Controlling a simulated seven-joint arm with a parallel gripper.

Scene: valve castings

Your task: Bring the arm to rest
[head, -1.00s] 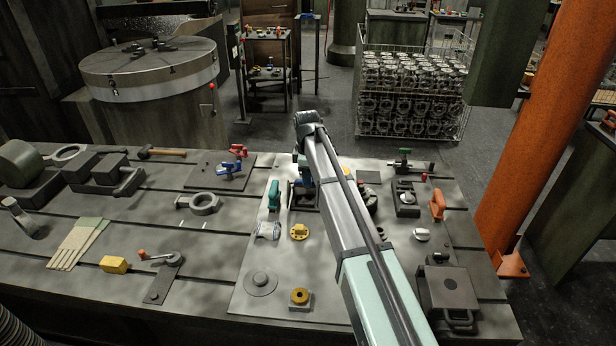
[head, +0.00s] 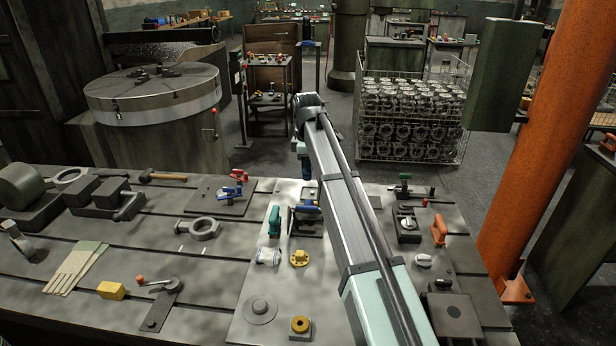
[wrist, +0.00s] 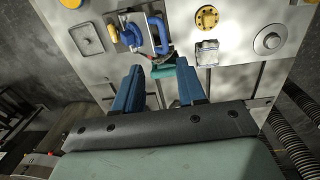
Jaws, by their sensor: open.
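My gripper (wrist: 160,88) shows in the wrist view as two blue fingers, apart with nothing between them. In the head view, my arm reaches forward over the bench and its end is raised; only a blue part of the gripper shows below the wrist, and the fingertips cannot be made out. In the wrist view, a teal-handled piece (wrist: 165,71) lies beyond the finger gap, on the plate below. It also shows in the head view (head: 275,218). A blue-handled fixture (wrist: 133,36) sits near it, partly hidden by my arm in the head view (head: 306,208).
A yellow flange (head: 299,258), a yellow-topped block (head: 300,326) and a round disc (head: 259,310) are on the plate. An orange handle (head: 439,230) stands at right. An orange column (head: 535,150) rises beyond. A wire crate (head: 413,120) stands behind the bench.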

